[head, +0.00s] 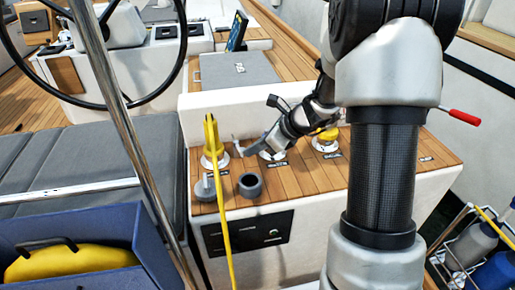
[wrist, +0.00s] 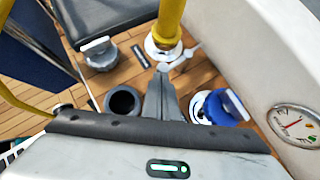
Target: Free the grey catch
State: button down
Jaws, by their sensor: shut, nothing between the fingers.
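The grey catch (wrist: 180,60) is a small light grey lever at the foot of a yellow hose end, on a white deck fitting (wrist: 160,50). The yellow hose end (head: 212,140) stands upright in that fitting in the head view. My gripper (wrist: 164,74) is shut and empty. Its tips are right by the lever in the wrist view; I cannot tell whether they touch it. In the head view my gripper (head: 240,152) reaches in from the right, just beside the hose end. The catch is hard to separate from my fingertips there.
A grey cap (head: 204,188) and a dark open cup (head: 249,185) stand in front on the teak top. A blue-capped fitting (wrist: 220,107) and a yellow-capped one (head: 327,138) stand to the right. The yellow hose (head: 224,225) hangs down the front. A gauge (wrist: 295,126) is on the white wall.

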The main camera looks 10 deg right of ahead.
jog(key=shift+s+a, duration=0.2)
jog(key=shift+a, duration=0.4)
jog(key=shift+d, duration=0.1)
